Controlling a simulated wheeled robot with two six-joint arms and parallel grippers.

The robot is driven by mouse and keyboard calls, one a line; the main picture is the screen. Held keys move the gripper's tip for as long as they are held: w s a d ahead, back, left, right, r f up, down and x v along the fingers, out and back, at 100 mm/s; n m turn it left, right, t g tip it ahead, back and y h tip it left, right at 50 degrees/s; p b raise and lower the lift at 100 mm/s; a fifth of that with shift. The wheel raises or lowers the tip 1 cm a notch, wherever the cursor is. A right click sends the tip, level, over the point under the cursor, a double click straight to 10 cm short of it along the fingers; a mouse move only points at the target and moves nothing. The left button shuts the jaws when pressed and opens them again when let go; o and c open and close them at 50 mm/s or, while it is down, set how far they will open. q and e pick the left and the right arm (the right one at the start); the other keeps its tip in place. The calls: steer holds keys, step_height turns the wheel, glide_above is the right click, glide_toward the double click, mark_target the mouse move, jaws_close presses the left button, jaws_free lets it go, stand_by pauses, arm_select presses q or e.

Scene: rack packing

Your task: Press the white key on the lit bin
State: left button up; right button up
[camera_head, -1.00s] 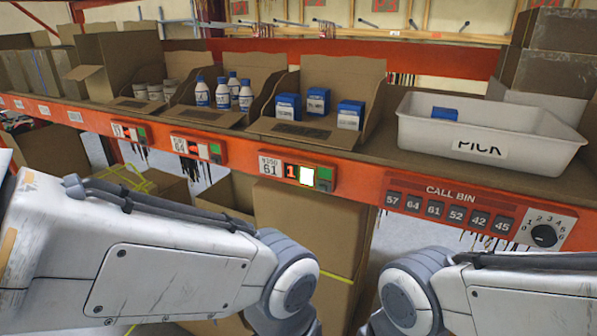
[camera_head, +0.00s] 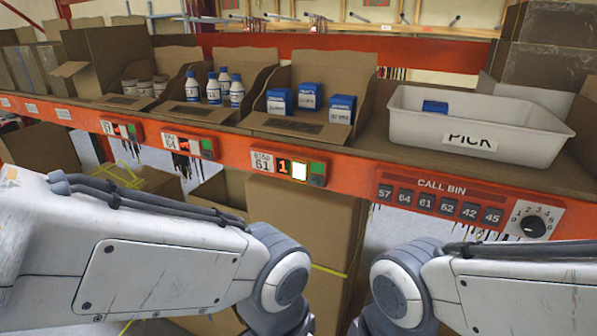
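The lit bin is bin 61 (camera_head: 318,75), an open cardboard bin holding blue-and-white boxes (camera_head: 310,95). On the orange rail below it sits its label and key panel. The white key (camera_head: 299,172) glows there, between an orange lit "1" display (camera_head: 284,167) and a green key (camera_head: 317,169). Bins 64 and 57 to the left have similar panels whose keys look dull. My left arm comes in from the left and my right arm from the right, both below the rail. Both grippers are out of view past the bottom edge.
A white PICK tote (camera_head: 550,143) stands on the shelf at right with a blue box (camera_head: 434,107) inside. A CALL BIN strip (camera_head: 437,203) with numbered buttons and a dial (camera_head: 533,226) is on the rail below it.

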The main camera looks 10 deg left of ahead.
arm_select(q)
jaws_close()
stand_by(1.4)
